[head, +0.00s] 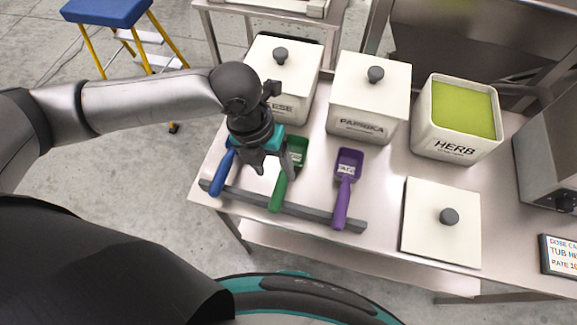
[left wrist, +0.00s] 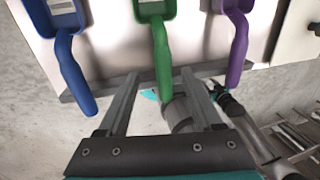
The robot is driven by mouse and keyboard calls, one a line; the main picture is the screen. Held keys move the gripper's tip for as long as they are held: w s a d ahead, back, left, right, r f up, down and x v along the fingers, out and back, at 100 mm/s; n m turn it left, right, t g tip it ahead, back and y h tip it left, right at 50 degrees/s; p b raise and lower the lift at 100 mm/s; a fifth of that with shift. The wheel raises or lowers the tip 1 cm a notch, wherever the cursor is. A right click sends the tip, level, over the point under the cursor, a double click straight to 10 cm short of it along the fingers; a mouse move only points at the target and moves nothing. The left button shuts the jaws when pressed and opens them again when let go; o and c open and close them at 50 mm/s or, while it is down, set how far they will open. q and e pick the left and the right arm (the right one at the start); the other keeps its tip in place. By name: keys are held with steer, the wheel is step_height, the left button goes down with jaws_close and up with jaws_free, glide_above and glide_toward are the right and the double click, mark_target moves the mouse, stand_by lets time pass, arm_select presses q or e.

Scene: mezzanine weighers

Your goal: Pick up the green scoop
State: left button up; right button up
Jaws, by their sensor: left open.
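The green scoop (head: 279,189) lies on the table between the blue and purple scoops, its handle across a grey rail and pointing toward me. My left gripper (head: 272,168) is open above it and hides part of it. In the left wrist view, the green scoop (left wrist: 160,50) shows its handle between the two open fingers of the left gripper (left wrist: 160,76), with no contact visible. What looks like my right gripper (left wrist: 217,91) is small at the right of that view; its jaws are unclear.
The blue scoop (head: 222,172) and purple scoop (head: 343,190) flank it on the grey rail (head: 310,212). Behind stand a lidded tub (head: 301,78), the lidded paprika tub (head: 362,100) and the open herb tub (head: 432,140). A loose lid (head: 425,220) lies at right.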

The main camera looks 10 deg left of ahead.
mark_target(281, 179)
arm_select(q)
steer(key=f, duration=0.2)
steer(key=d+f+b, duration=0.1)
steer(key=f, duration=0.2)
steer(key=shift+d+f, duration=0.3)
steer(key=shift+f, duration=0.05)
jaws_close()
stand_by(0.3)
